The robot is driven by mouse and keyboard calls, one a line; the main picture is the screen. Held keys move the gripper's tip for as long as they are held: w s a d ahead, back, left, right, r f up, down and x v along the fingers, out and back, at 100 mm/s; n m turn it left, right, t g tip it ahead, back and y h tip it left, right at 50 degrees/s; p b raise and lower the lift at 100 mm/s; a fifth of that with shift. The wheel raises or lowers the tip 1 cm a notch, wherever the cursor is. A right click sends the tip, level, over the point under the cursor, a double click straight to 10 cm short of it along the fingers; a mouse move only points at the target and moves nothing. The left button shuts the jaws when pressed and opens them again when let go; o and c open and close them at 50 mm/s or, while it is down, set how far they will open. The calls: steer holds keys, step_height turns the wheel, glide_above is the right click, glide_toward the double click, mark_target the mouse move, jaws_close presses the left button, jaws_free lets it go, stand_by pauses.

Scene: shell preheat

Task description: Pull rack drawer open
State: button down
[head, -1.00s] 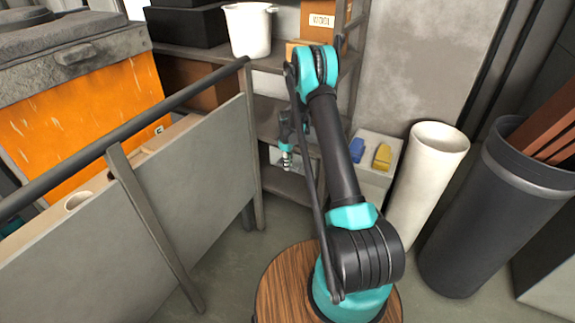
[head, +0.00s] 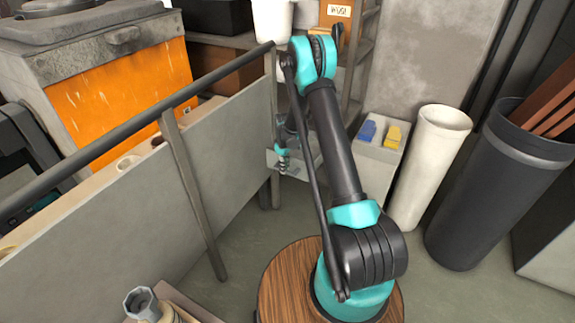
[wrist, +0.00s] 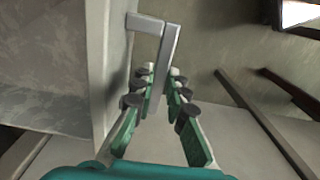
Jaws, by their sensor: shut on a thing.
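My gripper (head: 282,163) is low in front of the rack (head: 364,48), seen small beyond my arm in the head view. In the wrist view its fingers (wrist: 157,85) are closed around a grey bar handle (wrist: 168,45). The handle stands out from a pale flat front (wrist: 116,65), which fits the rack drawer. In the head view the pale drawer (head: 290,169) shows around the gripper and stands out from the rack. My arm hides part of the drawer and rack.
A grey panel with a dark rail (head: 225,125) runs close on the left. A pale bin with blue and yellow items (head: 375,165), a white cylinder (head: 425,165) and a dark barrel (head: 490,200) stand on the right. Floor between is clear.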

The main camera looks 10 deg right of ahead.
steer(key=shift+s+a, duration=0.5)
steer(key=shift+s, duration=0.2)
steer(key=c, duration=1.5)
jaws_free()
steer(key=shift+c, duration=0.2)
step_height(320, 180, up, 12)
